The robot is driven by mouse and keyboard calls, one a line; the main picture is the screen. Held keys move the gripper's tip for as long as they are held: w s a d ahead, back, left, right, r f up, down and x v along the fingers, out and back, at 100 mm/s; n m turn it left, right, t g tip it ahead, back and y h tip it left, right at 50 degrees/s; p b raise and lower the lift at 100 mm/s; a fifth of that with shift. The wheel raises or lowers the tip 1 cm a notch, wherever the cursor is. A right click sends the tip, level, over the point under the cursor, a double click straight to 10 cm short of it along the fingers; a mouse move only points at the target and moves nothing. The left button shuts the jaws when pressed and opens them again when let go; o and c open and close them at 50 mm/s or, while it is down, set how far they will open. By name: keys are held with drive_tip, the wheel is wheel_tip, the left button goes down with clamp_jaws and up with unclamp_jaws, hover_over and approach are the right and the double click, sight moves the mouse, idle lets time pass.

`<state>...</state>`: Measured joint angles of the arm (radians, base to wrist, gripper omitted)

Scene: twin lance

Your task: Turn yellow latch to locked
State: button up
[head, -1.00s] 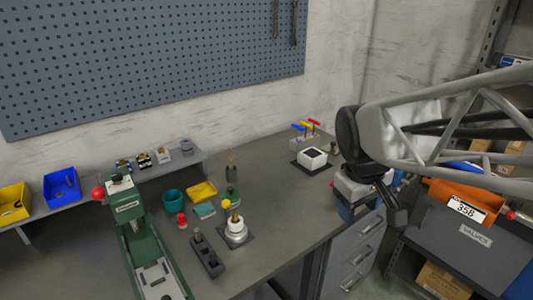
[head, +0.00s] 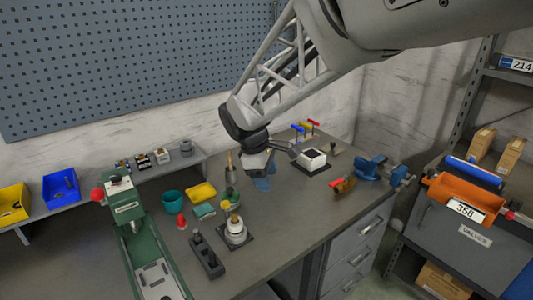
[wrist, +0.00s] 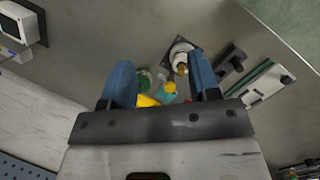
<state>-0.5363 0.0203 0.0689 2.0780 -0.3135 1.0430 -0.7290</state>
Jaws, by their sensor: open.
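My gripper (head: 262,182) is open above the middle of the bench, left of and nearer than the handles. Its two blue fingers (wrist: 160,62) are apart in the wrist view, with nothing held between them. I cannot make out the yellow handle in the wrist view.
A white square fixture (head: 312,159) stands just in front of the handles. A white round fixture (head: 235,230), a yellow bin (head: 201,192) and a dark block (head: 206,256) crowd the bench middle. A green press (head: 146,235) is left; a blue vise (head: 371,167) is right.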

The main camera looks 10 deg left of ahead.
sight(225, 203)
drive_tip(key=w+a+f+n, duration=0.1)
drive_tip(key=a+f+n, duration=0.2)
drive_tip(key=a, duration=0.5)
drive_tip(key=w+a+f+n+h, duration=0.1)
drive_tip(key=w+a+f+n, duration=0.1)
drive_tip(key=a, duration=0.7)
drive_tip(key=shift+w+f+n+t, duration=0.15)
drive_tip(key=shift+f+n+t, duration=0.15)
drive_tip(key=shift+f+n, duration=0.5)
drive_tip(key=shift+d+f, duration=0.15)
drive_tip(key=shift+f, duration=0.1)
drive_tip(key=shift+m, duration=0.3)
drive_tip(key=shift+x, duration=3.85)
drive_tip(key=c, duration=0.9)
